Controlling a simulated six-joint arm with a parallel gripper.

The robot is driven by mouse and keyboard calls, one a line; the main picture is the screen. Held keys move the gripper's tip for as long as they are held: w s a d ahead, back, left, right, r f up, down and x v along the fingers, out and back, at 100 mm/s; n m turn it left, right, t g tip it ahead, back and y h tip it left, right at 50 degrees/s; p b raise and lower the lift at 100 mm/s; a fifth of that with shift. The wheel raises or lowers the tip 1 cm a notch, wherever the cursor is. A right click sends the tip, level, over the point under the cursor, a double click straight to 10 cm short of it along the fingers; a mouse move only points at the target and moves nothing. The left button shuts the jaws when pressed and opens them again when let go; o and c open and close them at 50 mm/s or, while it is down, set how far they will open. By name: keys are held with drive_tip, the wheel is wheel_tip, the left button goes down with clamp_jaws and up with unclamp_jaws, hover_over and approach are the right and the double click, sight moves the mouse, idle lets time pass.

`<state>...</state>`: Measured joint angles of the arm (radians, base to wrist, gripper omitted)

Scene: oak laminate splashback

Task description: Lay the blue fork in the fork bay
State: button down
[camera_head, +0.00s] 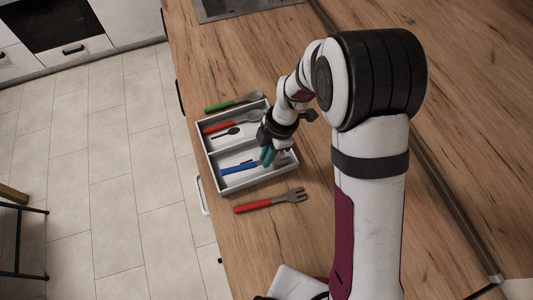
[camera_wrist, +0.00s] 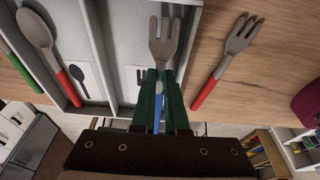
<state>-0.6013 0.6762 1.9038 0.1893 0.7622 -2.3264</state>
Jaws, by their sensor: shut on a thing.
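The blue fork (camera_head: 237,168) has a blue handle and a grey head. My gripper (camera_head: 268,156) is shut on its handle. In the wrist view the fork's grey head (camera_wrist: 164,40) points away between and beyond the green fingers (camera_wrist: 162,100), with a bit of blue handle below. The fork is over or in the fork bay (camera_head: 232,183), the tray's nearer compartment, lying roughly along it. I cannot tell whether it touches the bay floor. A fork picture (camera_wrist: 139,78) shows on that floor beside the fingers.
The tray's other bay holds a red-handled spoon (camera_head: 228,124) beside a spoon picture (camera_head: 226,132). A green-handled spoon (camera_head: 232,103) lies on the counter beyond the tray. A red-handled fork (camera_head: 268,203) lies on the near side. The counter's edge runs along the tray's left.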

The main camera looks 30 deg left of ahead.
drive_tip(key=shift+f, duration=0.6)
drive_tip(key=c, duration=0.9)
unclamp_jaws()
drive_tip(key=shift+o, duration=0.2)
drive_tip(key=v, duration=1.6)
drive_tip(key=shift+f, duration=0.15)
